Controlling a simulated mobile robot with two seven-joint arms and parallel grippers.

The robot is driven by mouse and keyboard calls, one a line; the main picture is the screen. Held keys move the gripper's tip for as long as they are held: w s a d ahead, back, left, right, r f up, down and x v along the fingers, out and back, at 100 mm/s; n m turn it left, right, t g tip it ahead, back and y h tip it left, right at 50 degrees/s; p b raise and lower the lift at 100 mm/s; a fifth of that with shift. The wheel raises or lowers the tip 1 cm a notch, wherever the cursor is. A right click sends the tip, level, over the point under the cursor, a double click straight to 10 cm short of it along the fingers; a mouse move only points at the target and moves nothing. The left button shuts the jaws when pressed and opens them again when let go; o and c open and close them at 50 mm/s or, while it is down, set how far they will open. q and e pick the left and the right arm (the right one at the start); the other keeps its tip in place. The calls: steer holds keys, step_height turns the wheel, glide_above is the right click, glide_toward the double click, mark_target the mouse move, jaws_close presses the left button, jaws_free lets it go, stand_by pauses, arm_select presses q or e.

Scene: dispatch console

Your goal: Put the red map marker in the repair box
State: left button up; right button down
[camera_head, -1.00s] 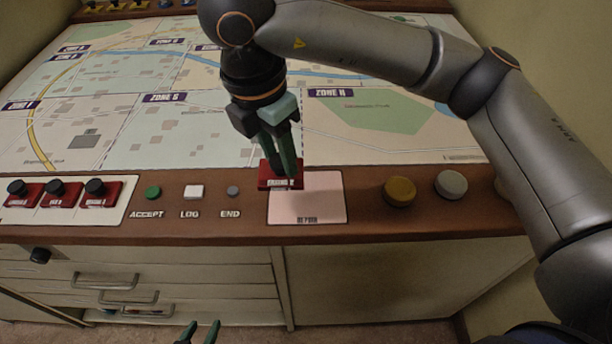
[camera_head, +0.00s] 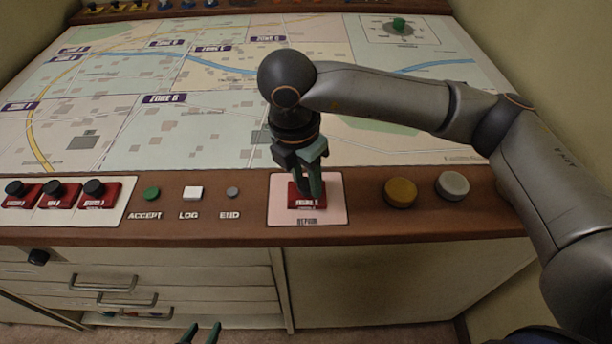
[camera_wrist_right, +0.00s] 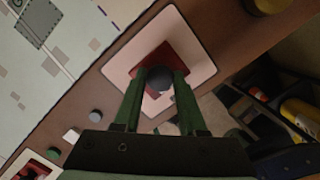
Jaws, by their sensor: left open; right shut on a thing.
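The red map marker (camera_head: 307,203) is a red block with a white label and a dark knob. It is over the pale pink repair box (camera_head: 280,212), a flat marked area on the console's front ledge, inside its outline. My right gripper (camera_head: 311,190) is shut on the marker's knob from above. In the right wrist view the fingers (camera_wrist_right: 161,95) close around the dark knob, with the red base (camera_wrist_right: 178,58) over the pink area (camera_wrist_right: 190,35). I cannot tell if the base touches the surface. My left gripper (camera_head: 200,333) is open and empty, low in front of the drawers.
Several other red markers (camera_head: 60,195) stand on a white panel at the left. ACCEPT (camera_head: 152,194), LOG (camera_head: 192,193) and END (camera_head: 232,192) buttons lie left of the box. Yellow (camera_head: 400,193) and grey (camera_head: 451,186) knobs stand to its right. The map (camera_head: 130,130) lies behind.

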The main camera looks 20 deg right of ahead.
mark_target(299, 199)
steer(key=shift+f, duration=0.2)
steer(key=shift+c, duration=2.3)
jaws_free()
steer(key=shift+r, duration=0.1)
steer(key=shift+r, duration=0.1)
step_height(299, 199, up, 12)
steer(key=a+p, duration=0.1)
steer(key=shift+s+a, duration=0.3)
steer(key=shift+s, duration=0.1)
